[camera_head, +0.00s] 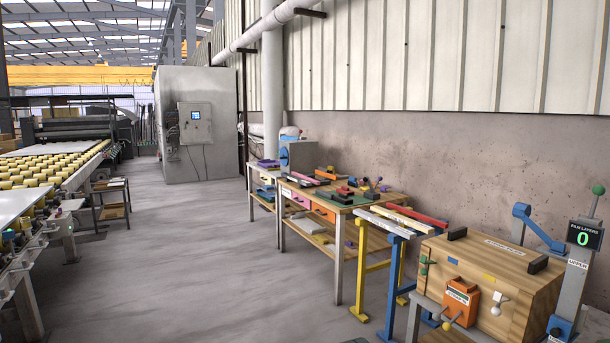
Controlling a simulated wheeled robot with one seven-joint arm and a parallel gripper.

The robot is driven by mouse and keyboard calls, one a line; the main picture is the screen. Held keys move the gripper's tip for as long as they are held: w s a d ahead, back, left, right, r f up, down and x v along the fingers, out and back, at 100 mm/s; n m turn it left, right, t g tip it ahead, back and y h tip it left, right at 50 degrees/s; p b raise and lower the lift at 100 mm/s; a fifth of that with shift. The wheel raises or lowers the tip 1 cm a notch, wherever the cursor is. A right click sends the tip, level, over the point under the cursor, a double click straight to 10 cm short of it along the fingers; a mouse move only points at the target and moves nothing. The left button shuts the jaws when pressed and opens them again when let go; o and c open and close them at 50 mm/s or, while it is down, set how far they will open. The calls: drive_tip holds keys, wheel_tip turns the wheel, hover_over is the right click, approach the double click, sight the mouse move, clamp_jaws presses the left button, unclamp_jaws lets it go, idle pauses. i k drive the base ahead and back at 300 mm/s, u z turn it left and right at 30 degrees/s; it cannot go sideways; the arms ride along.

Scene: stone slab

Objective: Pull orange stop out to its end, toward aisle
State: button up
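An orange block (461,301) with a small white label sits at the front of a light wooden box (508,276) at the lower right. It is the likeliest orange stop, but its label is too small to read surely. Small knobs with stems show just below its left side. I cannot tell how far the block stands out from the box. The grey aisle floor (190,270) lies to the left. My gripper is not in view.
A blue and a yellow stand (358,275) holding coloured bars stand left of the box. A cluttered workbench (337,245) is behind them. A post with a green-lit display (584,238) rises at right. A roller conveyor (45,172) runs along the left. The aisle between is clear.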

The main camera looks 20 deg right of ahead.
sight(330, 177)
drive_tip(key=u, duration=0.15)
drive_tip(key=i, duration=1.4)
drive_tip(key=u, duration=0.2)
drive_tip(key=i, duration=4.6)
drive_tip(key=z, duration=0.3)
drive_tip(key=i, duration=1.55)
drive_tip(key=z, duration=0.75)
drive_tip(key=i, duration=1.35)
drive_tip(key=z, duration=1.8)
drive_tip(key=i, duration=1.25)
drive_tip(key=z, duration=0.65)
